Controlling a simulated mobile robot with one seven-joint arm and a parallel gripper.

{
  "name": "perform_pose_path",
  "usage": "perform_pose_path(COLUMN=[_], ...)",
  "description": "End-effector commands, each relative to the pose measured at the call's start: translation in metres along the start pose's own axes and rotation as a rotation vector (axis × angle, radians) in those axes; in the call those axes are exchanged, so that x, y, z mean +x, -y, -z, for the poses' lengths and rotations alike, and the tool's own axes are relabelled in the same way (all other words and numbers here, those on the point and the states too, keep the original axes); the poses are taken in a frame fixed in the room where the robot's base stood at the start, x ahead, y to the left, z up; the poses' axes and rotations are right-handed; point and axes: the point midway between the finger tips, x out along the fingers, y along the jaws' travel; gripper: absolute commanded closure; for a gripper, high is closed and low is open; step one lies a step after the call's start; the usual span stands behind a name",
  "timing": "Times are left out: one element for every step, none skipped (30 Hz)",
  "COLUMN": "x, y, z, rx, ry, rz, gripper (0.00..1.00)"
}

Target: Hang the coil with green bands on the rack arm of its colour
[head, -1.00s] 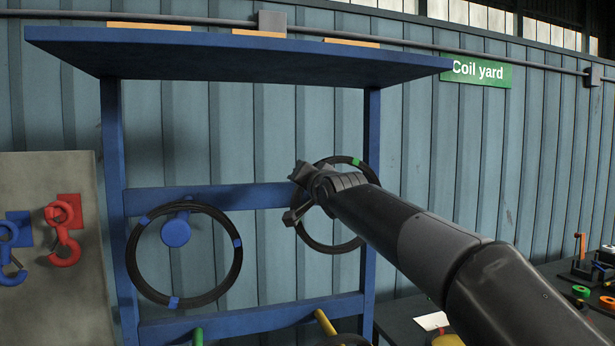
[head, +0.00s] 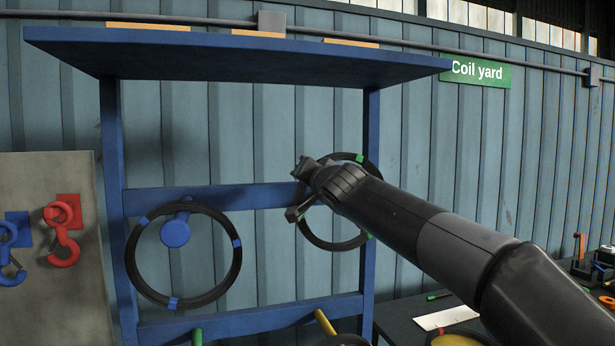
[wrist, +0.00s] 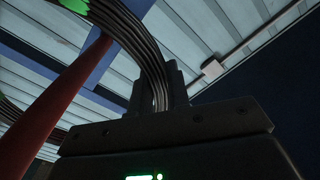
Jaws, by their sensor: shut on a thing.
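The coil with green bands (head: 360,158) is a dark ring held upright in front of the right side of the blue rack in the head view. My gripper (head: 303,188) is shut on its left side. The wrist view shows the coil's dark strands (wrist: 145,42) between the fingers (wrist: 160,92), with a green band at the upper left. A green rack arm (head: 197,337) shows only its tip at the bottom of the head view. A red bar (wrist: 55,100) stands close to the coil in the wrist view; I cannot tell if it passes through the ring.
A coil with blue bands (head: 240,262) hangs on the blue rack arm (head: 175,233). A yellow arm (head: 325,322) is low at centre. The rack's top shelf (head: 240,60) overhangs. Red (head: 62,232) and blue (head: 8,240) hooks are at left; a cluttered bench (head: 395,312) is at right.

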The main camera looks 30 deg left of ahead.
Motion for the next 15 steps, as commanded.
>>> perform_pose_path(x=[-0.001,-0.001,-0.001,-0.001,-0.001,-0.001,-0.001,0.000,0.000,0.000,0.000,0.000,0.000,0.000,-0.001], y=[0.001,0.000,-0.002,-0.004,-0.006,-0.008,-0.008,-0.008,-0.009,-0.010,-0.011,-0.013,-0.014,-0.014,-0.016], z=[-0.002,-0.005,-0.008,-0.011,-0.015,-0.018,-0.020,-0.022,-0.025,-0.026,-0.028,-0.030,-0.031,-0.033,-0.034], rx=[-0.007,-0.007,-0.008,-0.008,-0.007,-0.007,-0.008,-0.007,-0.009,-0.009,-0.009,-0.008,-0.009,-0.009,-0.007], ry=[-0.003,-0.002,-0.002,-0.001,0.000,0.000,0.000,0.000,-0.001,-0.001,-0.001,0.000,-0.001,-0.001,-0.001], rz=[0.004,0.003,0.004,0.003,0.003,0.004,0.005,0.005,0.005,0.005,0.005,0.005,0.004,0.005,0.005], gripper=[1.00,1.00,1.00,1.00,1.00,1.00,1.00,1.00,1.00,1.00,1.00,1.00,1.00,1.00,1.00])
